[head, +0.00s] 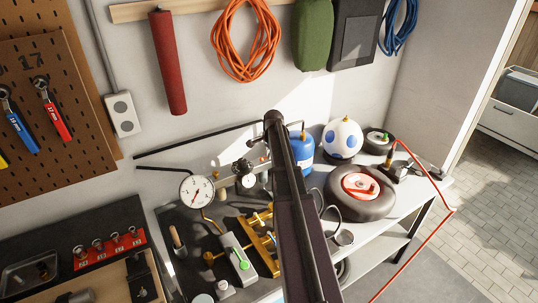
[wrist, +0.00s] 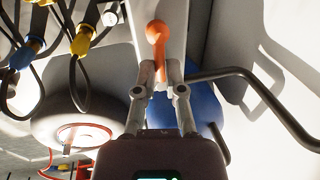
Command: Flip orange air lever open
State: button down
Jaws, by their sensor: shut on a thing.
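The orange air lever (wrist: 156,34) shows in the wrist view, with a rounded knob at its upper end and a narrower stem running down between my fingers. My gripper (wrist: 167,72) is shut on the stem, below the knob. The lever's lower part and its mount are hidden by the fingers and gripper body. In the head view my dark arm crosses the middle of the bench. The lever and my gripper cannot be made out there.
A bent dark pipe (wrist: 255,82) lies right of my gripper, and a blue rounded body (wrist: 202,108) sits behind it. Cables hang at the upper left. On the bench are a pressure gauge (head: 197,191), a white-and-blue ball (head: 342,139) and a dark tyre (head: 345,209).

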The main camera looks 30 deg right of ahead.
jog(key=c, duration=0.7)
grip_release()
jog(key=shift+n, duration=0.4)
